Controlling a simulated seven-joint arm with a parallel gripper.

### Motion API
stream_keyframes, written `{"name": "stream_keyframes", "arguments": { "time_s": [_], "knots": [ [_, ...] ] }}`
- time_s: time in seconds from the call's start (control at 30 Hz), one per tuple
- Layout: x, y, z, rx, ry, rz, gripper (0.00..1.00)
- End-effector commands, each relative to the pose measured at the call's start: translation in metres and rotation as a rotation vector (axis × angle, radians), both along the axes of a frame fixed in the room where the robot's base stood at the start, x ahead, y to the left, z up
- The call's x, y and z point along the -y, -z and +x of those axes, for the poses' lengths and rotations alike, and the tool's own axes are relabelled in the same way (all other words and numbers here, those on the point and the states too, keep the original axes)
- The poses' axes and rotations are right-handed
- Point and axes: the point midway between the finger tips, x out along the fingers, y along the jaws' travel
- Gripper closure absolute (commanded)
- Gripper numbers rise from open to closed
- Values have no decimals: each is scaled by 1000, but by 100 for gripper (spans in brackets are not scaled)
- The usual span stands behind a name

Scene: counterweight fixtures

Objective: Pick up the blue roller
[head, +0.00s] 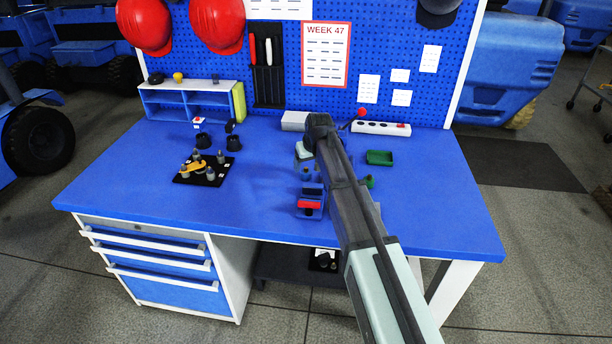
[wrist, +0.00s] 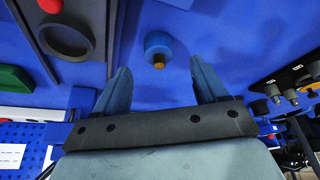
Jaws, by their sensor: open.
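The blue roller (wrist: 158,43) is a short blue cylinder with a brass-coloured stub, on the blue bench top in the wrist view. My gripper (wrist: 159,68) is open and empty; its two fingers are spread to either side of the line to the roller. The roller appears just beyond the fingertips, roughly centred between them, with no contact visible. In the head view my arm reaches over the bench, and the fingers are hard to make out. I cannot clearly pick out the roller there.
A black board with several posts (head: 202,170) is at left. A shelf (head: 190,101) and power strip (head: 381,128) line the back.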

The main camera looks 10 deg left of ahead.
Motion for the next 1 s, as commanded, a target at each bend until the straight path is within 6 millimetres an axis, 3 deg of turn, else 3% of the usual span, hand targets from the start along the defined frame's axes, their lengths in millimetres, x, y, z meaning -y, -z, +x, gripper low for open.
{"name": "stream_keyframes", "arguments": {
  "time_s": [0.43, 0.7, 1.0],
  "knots": [
    [-9, 42, 19, -2, 0, 0, 28],
    [-10, 46, 20, 0, 0, 0, 28],
    [-9, 46, 20, 0, 0, 0, 55]
  ]
}}
